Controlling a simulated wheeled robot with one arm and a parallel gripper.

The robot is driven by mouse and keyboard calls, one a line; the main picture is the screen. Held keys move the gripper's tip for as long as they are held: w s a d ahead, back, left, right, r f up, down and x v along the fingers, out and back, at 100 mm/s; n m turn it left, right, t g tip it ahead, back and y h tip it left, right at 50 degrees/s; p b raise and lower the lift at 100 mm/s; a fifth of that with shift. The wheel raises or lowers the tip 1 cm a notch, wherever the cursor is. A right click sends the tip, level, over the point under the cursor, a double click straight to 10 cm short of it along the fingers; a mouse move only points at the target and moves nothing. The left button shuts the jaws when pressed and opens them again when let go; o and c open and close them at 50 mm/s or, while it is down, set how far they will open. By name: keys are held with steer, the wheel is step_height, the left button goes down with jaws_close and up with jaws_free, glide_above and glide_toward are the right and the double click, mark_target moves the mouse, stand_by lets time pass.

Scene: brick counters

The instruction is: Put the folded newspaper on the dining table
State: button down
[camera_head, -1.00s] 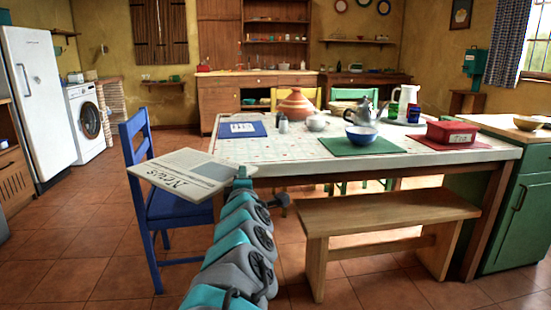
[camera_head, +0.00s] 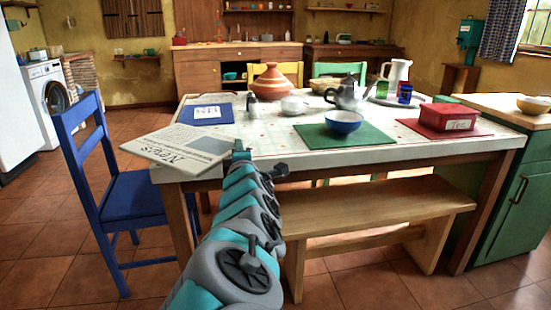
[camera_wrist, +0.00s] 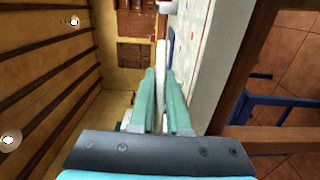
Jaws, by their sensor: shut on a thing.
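The folded newspaper (camera_head: 180,147) is a flat grey-white sheet marked "News". In the head view it overlaps the near left corner of the dining table (camera_head: 262,147), partly past its left edge. My gripper (camera_head: 238,152) is at the paper's right end, largely hidden behind my arm. In the wrist view the teal fingers of my gripper (camera_wrist: 161,75) are shut on the newspaper (camera_wrist: 161,58), seen edge-on. The tabletop (camera_wrist: 192,45) there lies beside the paper in the turned picture, with a narrow gap, so the paper appears held just above table height.
A blue mat (camera_head: 207,113) lies near the table's left end. A green mat (camera_head: 362,136) with a blue bowl (camera_head: 344,121) and a red box (camera_head: 449,117) sit further right. A blue chair (camera_head: 130,197) stands left; a wooden bench (camera_head: 375,204) stands in front. The table's near left part is clear.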

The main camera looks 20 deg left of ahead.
steer(key=w+d+f+p, duration=0.2)
steer(key=w+d+f, duration=0.2)
steer(key=d, duration=0.5)
steer(key=shift+w+d+f, duration=0.2)
steer(key=shift+w+f, duration=0.1)
steer(key=shift+w, duration=0.55)
steer(key=shift+f, duration=0.1)
steer(key=c, duration=0.9)
jaws_free()
